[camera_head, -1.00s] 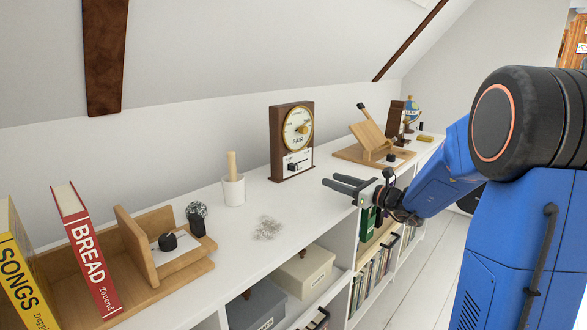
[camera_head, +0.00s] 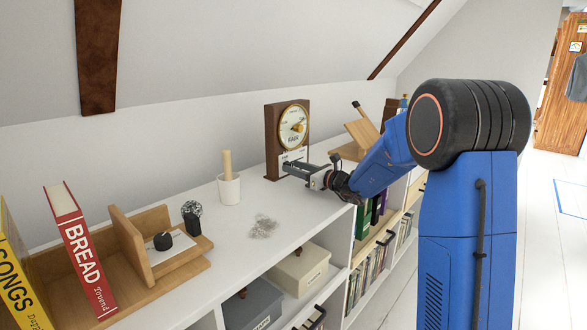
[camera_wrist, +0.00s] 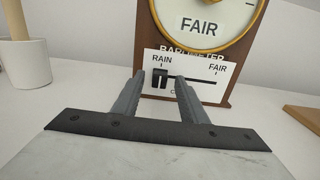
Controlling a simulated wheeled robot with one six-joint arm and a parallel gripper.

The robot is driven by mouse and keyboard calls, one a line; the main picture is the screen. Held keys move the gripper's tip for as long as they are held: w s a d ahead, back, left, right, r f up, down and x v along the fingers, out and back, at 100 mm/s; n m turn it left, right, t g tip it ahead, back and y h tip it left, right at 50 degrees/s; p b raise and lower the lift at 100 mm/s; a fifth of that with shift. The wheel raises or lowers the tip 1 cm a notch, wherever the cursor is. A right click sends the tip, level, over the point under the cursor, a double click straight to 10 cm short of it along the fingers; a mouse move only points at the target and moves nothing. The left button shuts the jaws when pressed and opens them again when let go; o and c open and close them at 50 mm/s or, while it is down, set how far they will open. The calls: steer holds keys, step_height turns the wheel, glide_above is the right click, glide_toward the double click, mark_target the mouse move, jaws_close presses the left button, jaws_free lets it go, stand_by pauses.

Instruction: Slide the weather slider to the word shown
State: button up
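The wooden barometer (camera_head: 272,142) stands upright at the back of the white shelf top. Its round dial reads FAIR (camera_wrist: 198,28) in the wrist view. Below it is a white slider plate (camera_wrist: 197,73) with RAIN at the left, FAIR at the right, and a partly hidden word under the slot. The black slider knob (camera_wrist: 160,78) sits at the left end, under RAIN. My gripper (camera_wrist: 159,80) is in front of the plate, its two fingers apart. The left finger is left of the knob and the right finger is right of it. I cannot tell whether they touch it.
A white pot with a wooden stick (camera_head: 229,188) stands left of the barometer. A wooden stand (camera_head: 350,151) is to the right, partly behind my arm.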

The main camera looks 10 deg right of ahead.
mark_target(303, 157)
steer(key=shift+w+a, duration=0.3)
steer(key=shift+w, duration=0.1)
jaws_close()
steer(key=w+d, duration=0.4)
steer(key=d, duration=0.1)
steer(key=w+d, duration=0.2)
steer(key=d, duration=0.1)
steer(key=shift+d, duration=0.2)
jaws_free()
steer(key=shift+w+d, duration=0.1)
steer(key=v, duration=1.7)
steer(key=shift+s, duration=0.2)
